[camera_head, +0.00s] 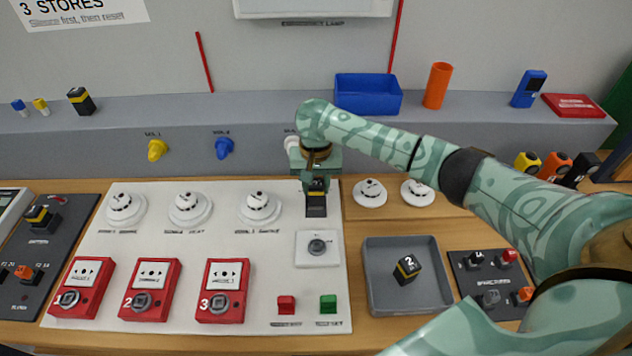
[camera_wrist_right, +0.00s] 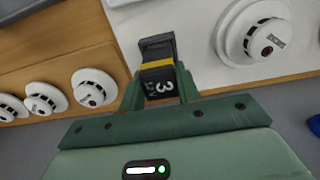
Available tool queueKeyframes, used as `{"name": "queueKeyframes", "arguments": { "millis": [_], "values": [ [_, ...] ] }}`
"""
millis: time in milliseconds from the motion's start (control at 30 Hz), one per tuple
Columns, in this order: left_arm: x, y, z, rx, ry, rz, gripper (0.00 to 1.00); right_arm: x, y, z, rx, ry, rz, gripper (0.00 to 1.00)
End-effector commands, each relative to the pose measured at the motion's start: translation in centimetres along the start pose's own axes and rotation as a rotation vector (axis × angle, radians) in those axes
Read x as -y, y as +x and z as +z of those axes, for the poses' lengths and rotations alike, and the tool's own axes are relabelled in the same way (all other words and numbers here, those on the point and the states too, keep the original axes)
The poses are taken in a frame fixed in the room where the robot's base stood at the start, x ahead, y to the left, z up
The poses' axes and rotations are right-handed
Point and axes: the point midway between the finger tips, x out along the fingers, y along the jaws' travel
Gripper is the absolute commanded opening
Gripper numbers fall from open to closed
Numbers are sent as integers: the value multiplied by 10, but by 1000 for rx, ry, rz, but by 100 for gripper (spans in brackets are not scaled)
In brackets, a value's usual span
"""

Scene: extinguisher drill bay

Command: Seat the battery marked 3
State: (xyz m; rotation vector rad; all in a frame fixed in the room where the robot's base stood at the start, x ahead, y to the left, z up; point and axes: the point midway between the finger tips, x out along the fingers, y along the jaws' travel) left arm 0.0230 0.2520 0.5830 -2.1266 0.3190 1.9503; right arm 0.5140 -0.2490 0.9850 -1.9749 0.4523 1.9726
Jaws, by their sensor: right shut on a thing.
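My right gripper (camera_head: 317,182) is shut on the battery marked 3 (camera_wrist_right: 160,85), a black block with a yellow band and a white 3. In the head view the battery (camera_head: 318,187) is mostly hidden by the gripper. It is over the upper end of a dark battery slot (camera_head: 316,211) at the right of the white panel. In the right wrist view the dark slot (camera_wrist_right: 157,48) shows just beyond the yellow band. I cannot tell whether the battery is touching it or how deep it is. My left gripper is not in view.
A battery marked 2 (camera_head: 407,269) lies in a grey tray (camera_head: 376,300). A blue bin (camera_head: 367,94) and an orange tube (camera_head: 437,86) stand on the back ledge.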

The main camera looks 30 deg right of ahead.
Motion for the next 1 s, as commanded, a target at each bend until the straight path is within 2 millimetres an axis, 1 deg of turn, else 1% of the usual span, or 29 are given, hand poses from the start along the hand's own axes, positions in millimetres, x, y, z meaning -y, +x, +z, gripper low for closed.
{"name": "queueKeyframes", "arguments": {
  "millis": [633, 1000],
  "values": [
    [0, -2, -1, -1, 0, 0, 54, 1, -1, 0, -1, 0, -2, 1],
    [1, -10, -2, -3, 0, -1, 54, 1, -2, 0, -1, 0, -1, 1]
  ]
}}
